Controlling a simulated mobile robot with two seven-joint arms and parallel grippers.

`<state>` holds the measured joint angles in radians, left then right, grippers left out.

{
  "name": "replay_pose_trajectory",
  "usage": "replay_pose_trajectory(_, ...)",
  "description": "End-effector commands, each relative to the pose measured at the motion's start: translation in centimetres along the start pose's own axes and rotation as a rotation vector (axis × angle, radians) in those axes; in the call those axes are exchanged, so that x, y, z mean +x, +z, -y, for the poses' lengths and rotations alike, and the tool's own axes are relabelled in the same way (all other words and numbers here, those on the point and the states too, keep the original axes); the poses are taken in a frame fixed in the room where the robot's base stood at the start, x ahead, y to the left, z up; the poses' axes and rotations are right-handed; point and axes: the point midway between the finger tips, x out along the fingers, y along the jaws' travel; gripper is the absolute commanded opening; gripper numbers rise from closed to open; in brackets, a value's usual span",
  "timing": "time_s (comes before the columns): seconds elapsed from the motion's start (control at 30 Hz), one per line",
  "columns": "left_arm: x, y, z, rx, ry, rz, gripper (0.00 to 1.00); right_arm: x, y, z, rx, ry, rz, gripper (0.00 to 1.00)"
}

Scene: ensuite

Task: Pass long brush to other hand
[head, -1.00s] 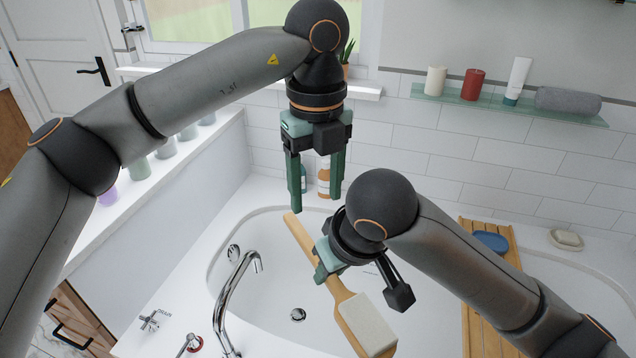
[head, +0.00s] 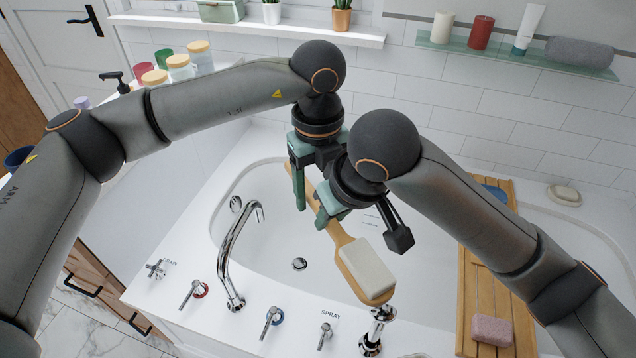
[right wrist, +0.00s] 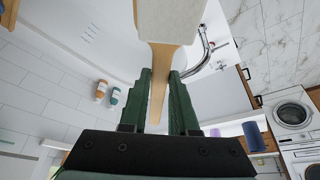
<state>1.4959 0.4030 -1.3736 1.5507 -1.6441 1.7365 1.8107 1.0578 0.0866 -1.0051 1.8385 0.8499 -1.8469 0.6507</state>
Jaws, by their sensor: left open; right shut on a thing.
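The long brush (head: 366,268) has a wooden handle and a pale pad on its head. In the head view it slants over the bathtub, head toward the lower right. My right gripper (head: 327,212) is shut on the handle. The right wrist view shows the handle of the brush (right wrist: 158,85) between the green fingers of my right gripper (right wrist: 160,88). My left gripper (head: 308,198) is open and points down at the far end of the handle. One of its fingers is largely hidden by my right gripper, so I cannot tell whether the handle lies between its fingers.
The bathtub (head: 222,205) has a chrome faucet (head: 230,260) and several knobs on its near rim. A wooden bath tray (head: 473,300) with a pink sponge (head: 492,330) lies across the right side. A glass shelf (head: 500,52) with toiletries is on the back wall.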

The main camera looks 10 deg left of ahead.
Motion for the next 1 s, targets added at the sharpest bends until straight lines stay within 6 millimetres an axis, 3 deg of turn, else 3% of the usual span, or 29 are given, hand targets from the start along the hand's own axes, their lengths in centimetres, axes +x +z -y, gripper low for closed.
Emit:
replay_pose_trajectory(0.07,-0.01,0.00,-0.01,0.000,0.000,0.000,0.64,-0.03,-0.02,0.00,0.000,0.000,-0.001,0.00)
replay_pose_trajectory(0.63,-0.11,-0.03,0.14,0.001,-0.006,0.000,0.00,-0.04,-0.01,0.25,-0.006,-0.006,-0.001,0.00)
replay_pose_trajectory(0.93,-0.18,-0.07,0.24,0.001,-0.009,0.000,0.00,-0.07,-0.03,0.52,-0.011,-0.012,-0.004,0.00)
replay_pose_trajectory(0.97,-0.21,-0.07,0.26,0.001,-0.010,0.000,0.00,-0.08,-0.04,0.54,-0.011,-0.013,-0.004,0.32)
replay_pose_trajectory(1.0,-0.21,-0.08,0.26,0.001,-0.010,0.000,0.00,-0.08,-0.04,0.56,-0.011,-0.013,-0.004,0.36)
